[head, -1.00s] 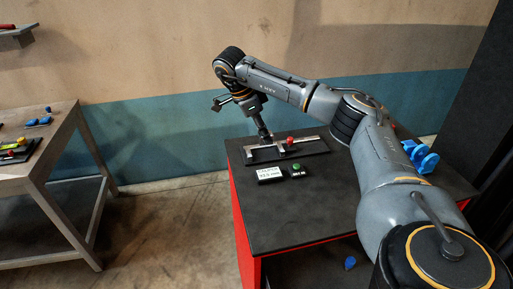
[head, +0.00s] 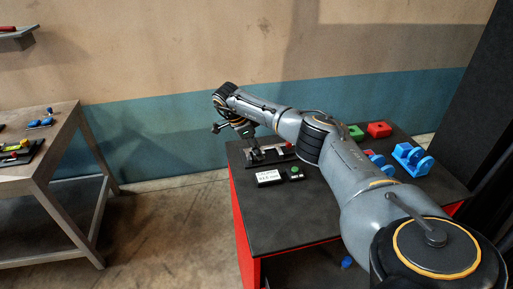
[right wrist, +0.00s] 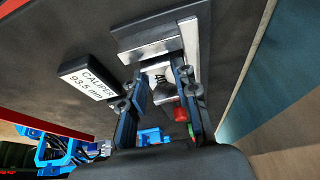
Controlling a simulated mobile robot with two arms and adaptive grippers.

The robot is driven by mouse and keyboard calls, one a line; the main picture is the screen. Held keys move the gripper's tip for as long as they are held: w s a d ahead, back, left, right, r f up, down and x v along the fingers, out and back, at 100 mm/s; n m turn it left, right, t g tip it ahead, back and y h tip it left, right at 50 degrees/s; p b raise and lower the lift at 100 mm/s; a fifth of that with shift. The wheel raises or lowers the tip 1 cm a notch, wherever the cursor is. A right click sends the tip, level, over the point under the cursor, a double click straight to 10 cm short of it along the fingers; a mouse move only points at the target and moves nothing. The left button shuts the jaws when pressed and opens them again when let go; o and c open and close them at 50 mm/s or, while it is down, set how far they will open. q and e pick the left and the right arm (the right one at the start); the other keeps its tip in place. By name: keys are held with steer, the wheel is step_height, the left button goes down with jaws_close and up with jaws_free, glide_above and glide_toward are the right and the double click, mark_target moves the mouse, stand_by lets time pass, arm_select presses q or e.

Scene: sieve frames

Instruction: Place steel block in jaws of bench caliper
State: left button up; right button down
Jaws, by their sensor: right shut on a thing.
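The bench caliper (head: 283,158) lies on the far part of the dark table top. In the right wrist view its silver beam and jaw (right wrist: 150,49) are just beyond my fingertips. I cannot tell whether the block touches the jaw. A red knob (right wrist: 180,113) shows beside the right finger. My left gripper is not in view.
A caliper readout (head: 268,177) showing 93.5 mm and a small box with a green button (head: 295,170) lie before the caliper. Blue holders (head: 412,158), a red block (head: 379,129) and a green block (head: 355,131) stand at right. A wooden table (head: 50,170) is at left.

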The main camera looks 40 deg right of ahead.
steer(key=shift+f, duration=0.15)
steer(key=c, duration=1)
jaws_free()
steer(key=shift+r, duration=0.3)
steer(key=shift+b+v, duration=2.15)
steer(key=shift+v, duration=3.8)
steer(key=shift+a+f, duration=0.1)
